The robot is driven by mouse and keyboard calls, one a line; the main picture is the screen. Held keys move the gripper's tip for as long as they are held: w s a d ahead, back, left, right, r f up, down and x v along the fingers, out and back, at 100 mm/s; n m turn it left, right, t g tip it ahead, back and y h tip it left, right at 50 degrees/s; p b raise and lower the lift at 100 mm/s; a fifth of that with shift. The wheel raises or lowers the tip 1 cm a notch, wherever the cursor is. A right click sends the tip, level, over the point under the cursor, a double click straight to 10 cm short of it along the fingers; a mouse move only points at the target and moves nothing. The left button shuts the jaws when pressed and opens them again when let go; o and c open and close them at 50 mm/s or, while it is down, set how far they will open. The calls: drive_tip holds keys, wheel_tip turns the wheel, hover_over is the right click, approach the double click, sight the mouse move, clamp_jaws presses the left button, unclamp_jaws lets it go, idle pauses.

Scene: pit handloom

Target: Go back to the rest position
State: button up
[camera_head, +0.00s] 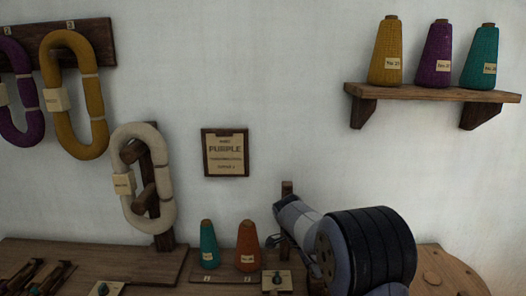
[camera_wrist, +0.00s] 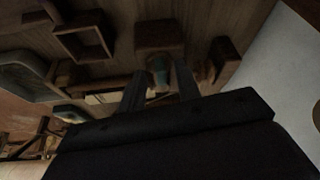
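My gripper (camera_head: 274,241) is at the lower middle of the head view, in front of the wall and right of the orange cone; my own arm partly hides it. In the wrist view its two dark fingers (camera_wrist: 160,88) stand apart. A small teal thing shows in the gap between them, seemingly beyond the tips, and no grip on it is visible. A teal cone (camera_head: 208,244) and an orange cone (camera_head: 248,246) stand upright on the bench, apart from my gripper.
A wall shelf (camera_head: 430,92) with yellow, purple and teal cones is at upper right. Yellow (camera_head: 94,98), purple and cream (camera_head: 166,182) skeins hang at left. A "PURPLE" sign (camera_head: 225,153) is on the wall. Small pieces lie on the bench (camera_head: 130,262).

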drive_tip(key=n, duration=0.1)
drive_tip(key=n+t, duration=0.1)
drive_tip(key=n, duration=0.1)
drive_tip(key=shift+s+d+n+b, duration=0.1)
drive_tip(key=shift+s+n+b, duration=0.05)
drive_tip(key=shift+n+b, duration=0.2)
drive_tip(key=n, duration=0.2)
drive_tip(key=n+t+y, duration=0.1)
drive_tip(key=n, duration=0.1)
drive_tip(key=shift+s+d+y, duration=0.15)
drive_tip(key=shift+y, duration=0.15)
drive_tip(key=n, duration=0.1)
drive_tip(key=n+t+y, duration=0.1)
drive_tip(key=n, duration=0.1)
drive_tip(key=shift+s+d+n, duration=0.1)
drive_tip(key=shift+d+n, duration=0.05)
drive_tip(key=shift+n, duration=0.1)
drive_tip(key=shift+d+n+t+y+b, duration=0.15)
drive_tip(key=shift+n+y, duration=0.3)
drive_tip(key=shift+n, duration=0.65)
drive_tip(key=shift+d+n+t+y+b, duration=0.15)
drive_tip(key=shift+n+y, duration=0.3)
drive_tip(key=shift+n, duration=0.65)
drive_tip(key=shift+p+v, duration=0.35)
drive_tip(key=shift+v, duration=1.15)
drive_tip(key=shift+a, duration=0.15)
drive_tip(key=shift+r, duration=0.1)
